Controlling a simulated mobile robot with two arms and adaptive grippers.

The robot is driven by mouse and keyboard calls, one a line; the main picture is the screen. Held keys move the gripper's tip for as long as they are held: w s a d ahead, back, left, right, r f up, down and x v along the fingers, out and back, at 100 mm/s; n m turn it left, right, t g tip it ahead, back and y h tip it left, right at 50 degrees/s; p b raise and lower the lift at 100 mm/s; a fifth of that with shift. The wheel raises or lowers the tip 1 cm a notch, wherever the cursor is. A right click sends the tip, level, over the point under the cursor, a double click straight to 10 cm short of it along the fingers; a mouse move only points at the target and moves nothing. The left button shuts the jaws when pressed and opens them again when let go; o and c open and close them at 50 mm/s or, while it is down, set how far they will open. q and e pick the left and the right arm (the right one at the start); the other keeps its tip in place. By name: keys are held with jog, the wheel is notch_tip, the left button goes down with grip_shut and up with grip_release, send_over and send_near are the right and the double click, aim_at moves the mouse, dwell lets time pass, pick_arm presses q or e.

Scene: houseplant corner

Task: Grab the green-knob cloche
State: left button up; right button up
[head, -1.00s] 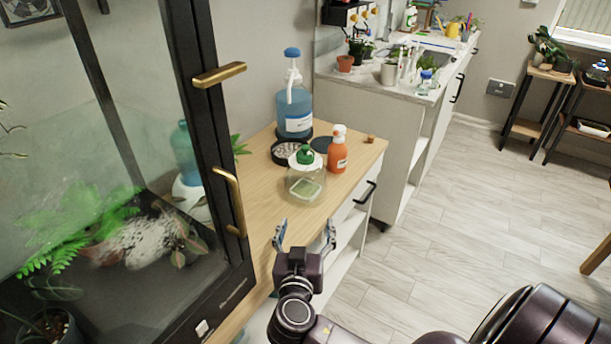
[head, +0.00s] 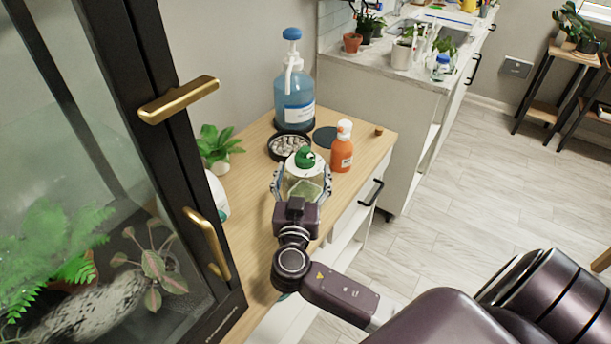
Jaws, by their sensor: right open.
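The green-knob cloche (head: 304,171) is a clear jar-like cover with a white top and a green knob. It stands on the wooden cabinet top (head: 262,225), with something greenish visible through its lower part. My right gripper (head: 302,184) is open, with one finger to the left and one to the right of the cloche. The gripper's body hides part of the cloche's lower front. I cannot tell whether the fingers touch it. My left gripper does not show.
An orange bottle (head: 341,152) stands close to the right of the cloche. A black dish of pebbles (head: 288,146), a dark round coaster (head: 325,137) and a large blue pump bottle (head: 294,95) are behind. A glass case with brass handles (head: 207,243) stands at left, beside a small plant (head: 217,147).

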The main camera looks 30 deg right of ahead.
jog(key=p+x, duration=0.1)
jog(key=x, duration=0.3)
jog(key=shift+r, duration=0.1)
jog(key=shift+w+d+p, duration=0.25)
jog(key=shift+w+p, duration=0.05)
jog(key=shift+f, duration=0.2)
jog(key=shift+c, duration=1)
grip_shut()
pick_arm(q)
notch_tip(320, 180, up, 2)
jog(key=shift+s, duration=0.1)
pick_arm(e)
jog(key=shift+w+r, duration=0.1)
jog(key=shift+r, duration=0.1)
